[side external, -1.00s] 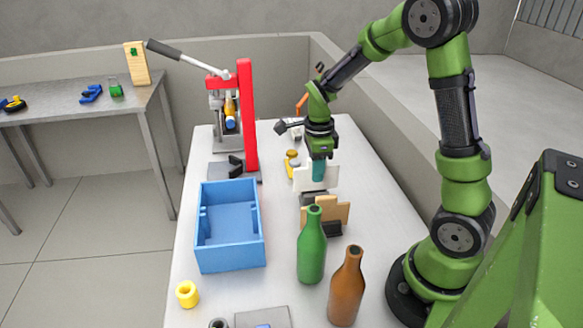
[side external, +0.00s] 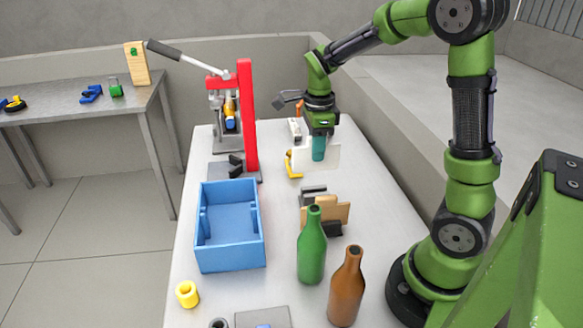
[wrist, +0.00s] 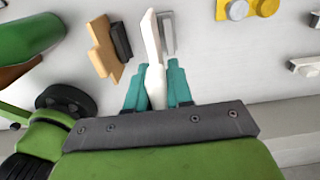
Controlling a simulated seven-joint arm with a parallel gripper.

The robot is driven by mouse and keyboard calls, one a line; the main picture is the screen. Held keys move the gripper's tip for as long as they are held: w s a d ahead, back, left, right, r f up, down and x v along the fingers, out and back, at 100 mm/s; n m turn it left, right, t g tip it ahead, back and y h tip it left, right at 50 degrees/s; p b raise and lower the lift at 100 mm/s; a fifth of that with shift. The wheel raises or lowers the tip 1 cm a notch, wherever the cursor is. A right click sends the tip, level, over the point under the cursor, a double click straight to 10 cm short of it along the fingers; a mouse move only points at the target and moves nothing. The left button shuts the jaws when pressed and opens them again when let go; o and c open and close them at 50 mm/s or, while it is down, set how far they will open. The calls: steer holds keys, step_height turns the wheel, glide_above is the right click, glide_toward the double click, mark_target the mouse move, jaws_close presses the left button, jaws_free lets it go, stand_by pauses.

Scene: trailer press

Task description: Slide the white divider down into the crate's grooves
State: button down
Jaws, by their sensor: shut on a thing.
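The white divider (side external: 322,154) is a flat upright panel held in my gripper (side external: 319,150) above the table's right side. In the wrist view the divider (wrist: 152,45) stands edge-on between the two teal fingertips of my gripper (wrist: 156,80), which are shut on it. The blue crate (side external: 258,232) sits on the table, left of and nearer the camera than the divider. It is open at the top and looks empty, with groove ribs on its inner walls. The crate is not in the wrist view.
A green bottle (side external: 311,250) and a brown bottle (side external: 346,288) stand right of the crate. A red press (side external: 247,115) is behind the crate. A yellow ring (side external: 187,294) lies at front left.

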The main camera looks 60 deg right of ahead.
steer(key=w+a+n, duration=0.2)
steer(key=w+a, duration=0.4)
steer(key=a, duration=0.5)
step_height(320, 180, up, 4)
steer(key=m, duration=0.2)
glide_above(232, 232)
steer(key=shift+r, duration=0.1)
steer(key=shift+f, duration=6.75)
steer(key=shift+f, duration=0.25)
steer(key=c, duration=0.9)
jaws_free()
